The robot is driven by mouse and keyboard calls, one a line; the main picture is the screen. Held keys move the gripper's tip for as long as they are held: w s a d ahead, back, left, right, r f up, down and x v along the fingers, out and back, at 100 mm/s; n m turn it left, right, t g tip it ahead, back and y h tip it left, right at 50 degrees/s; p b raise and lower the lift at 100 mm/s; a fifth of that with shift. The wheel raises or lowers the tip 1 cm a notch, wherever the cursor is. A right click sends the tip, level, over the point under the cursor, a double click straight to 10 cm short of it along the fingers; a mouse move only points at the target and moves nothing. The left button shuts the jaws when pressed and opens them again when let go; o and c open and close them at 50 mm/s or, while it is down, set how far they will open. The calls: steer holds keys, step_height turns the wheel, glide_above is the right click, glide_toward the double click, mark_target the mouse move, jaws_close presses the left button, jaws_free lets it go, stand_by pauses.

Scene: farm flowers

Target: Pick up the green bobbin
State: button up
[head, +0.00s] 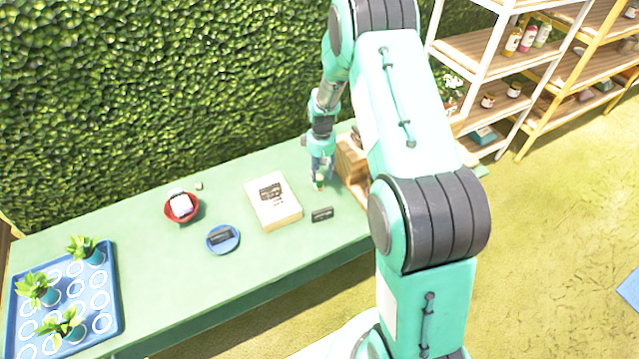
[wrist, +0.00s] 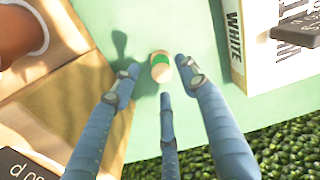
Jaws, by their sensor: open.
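The green bobbin (wrist: 161,66) stands on the green table in the wrist view, a small spool with tan ends and a green middle. In the head view the green bobbin (head: 320,182) shows small at the tip of my gripper, partly covered. My gripper (wrist: 158,82) is open, its blue fingers spread around the near side of the bobbin with the fingertips close to it. It does not hold the bobbin. In the head view my gripper (head: 319,168) points down over the table's right part.
A wooden crate (head: 349,160) stands close on the right in the head view, and a thick white book (head: 285,214) lies left. A dark block (head: 322,214), blue dish (head: 233,245), red bowl (head: 194,213) and blue plant tray (head: 110,330) share the green table (head: 160,280). A hedge rises behind.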

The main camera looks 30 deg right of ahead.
mark_target(320, 177)
steer(key=shift+f, duration=0.15)
steer(key=shift+w+a+f+b, duration=0.1)
steer(key=shift+f+b, duration=0.5)
steer(key=shift+f, duration=1.85)
jaws_close()
